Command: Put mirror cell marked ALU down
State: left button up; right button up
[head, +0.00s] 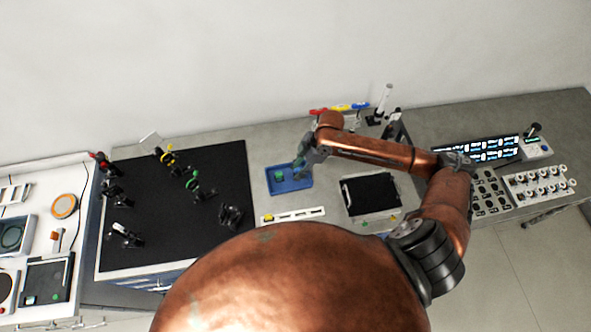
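My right gripper (303,166) reaches down from the upper right, at the right side of a small blue tray (304,184). Its fingers are small and dark here, and I cannot tell whether they are open or shut, or on something. A small green piece (280,176) shows in the left part of the tray, just left of the fingers. I cannot read ALU on anything, so I cannot tell which thing is the marked mirror cell. My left gripper is not in view.
A black breadboard (160,235) with several dark mounts lies left of the tray. A white strip (300,215) lies in front of the tray, and a black-topped box (370,195) is to its right. Lit panels (490,148) and a white rack (540,182) stand further right.

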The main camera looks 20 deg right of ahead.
jog(key=b+v, duration=0.1)
jog(key=v, duration=1.1)
